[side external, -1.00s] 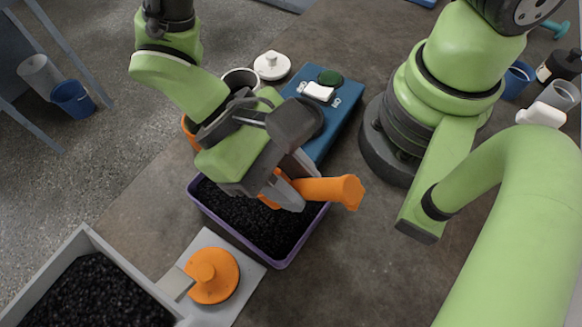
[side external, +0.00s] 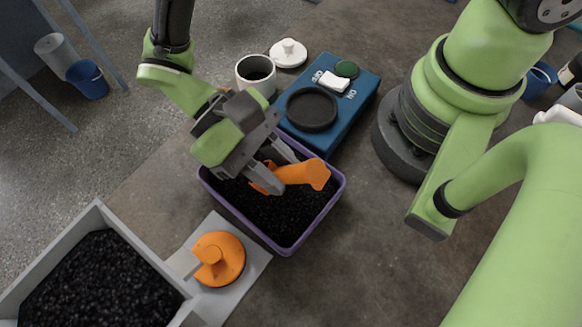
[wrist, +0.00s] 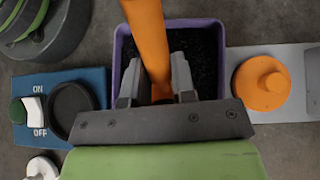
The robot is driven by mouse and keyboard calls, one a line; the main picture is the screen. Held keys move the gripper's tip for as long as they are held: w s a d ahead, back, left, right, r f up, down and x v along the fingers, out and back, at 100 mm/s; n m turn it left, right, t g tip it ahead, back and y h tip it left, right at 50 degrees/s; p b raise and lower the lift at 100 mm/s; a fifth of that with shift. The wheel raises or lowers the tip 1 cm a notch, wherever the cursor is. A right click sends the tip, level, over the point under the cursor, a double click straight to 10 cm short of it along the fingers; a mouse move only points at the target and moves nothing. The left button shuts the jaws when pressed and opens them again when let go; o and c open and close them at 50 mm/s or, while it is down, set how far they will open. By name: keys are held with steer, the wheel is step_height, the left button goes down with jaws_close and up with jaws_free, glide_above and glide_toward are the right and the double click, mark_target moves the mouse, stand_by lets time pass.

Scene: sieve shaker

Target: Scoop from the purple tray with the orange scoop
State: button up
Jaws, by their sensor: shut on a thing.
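The purple tray (side external: 328,203) holds black granules and sits on the table in the middle of the side external view. Its rim also shows in the wrist view (wrist: 119,50). My gripper (side external: 288,176) is shut on the orange scoop (side external: 306,174), with the handle between its fingers. The scoop is over the tray, its handle tilted up toward the right. In the wrist view the scoop's handle (wrist: 147,35) runs up between the two fingers. The scoop's bowl is mostly hidden by the fingers, so I cannot tell how deep it is in the granules.
A blue shaker base (side external: 345,115) with a black round plate (side external: 312,109) and an ON/OFF switch stands behind the tray. A white cup (side external: 256,75) and white lid (side external: 288,53) are nearby. An orange lid (side external: 219,260) and a grey bin (side external: 96,219) of granules lie front left.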

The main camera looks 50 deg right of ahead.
steer(key=shift+w, duration=0.7)
steer(key=t, duration=0.2)
steer(key=f+t, duration=0.1)
steer(key=t, duration=0.1)
steer(key=shift+s, duration=0.1)
steer(key=t, duration=0.3)
steer(key=shift+s+f+y, duration=0.3)
steer(key=shift+s, duration=0.1)
steer(key=shift+s+r+g, duration=0.35)
steer(key=shift+r+g, duration=0.25)
steer(key=shift+r, duration=0.25)
steer(key=shift+s+r, duration=0.15)
steer(key=shift+r, duration=0.05)
steer(key=t, duration=0.3)
steer(key=s+r+t, duration=0.1)
steer(key=shift+d, duration=0.1)
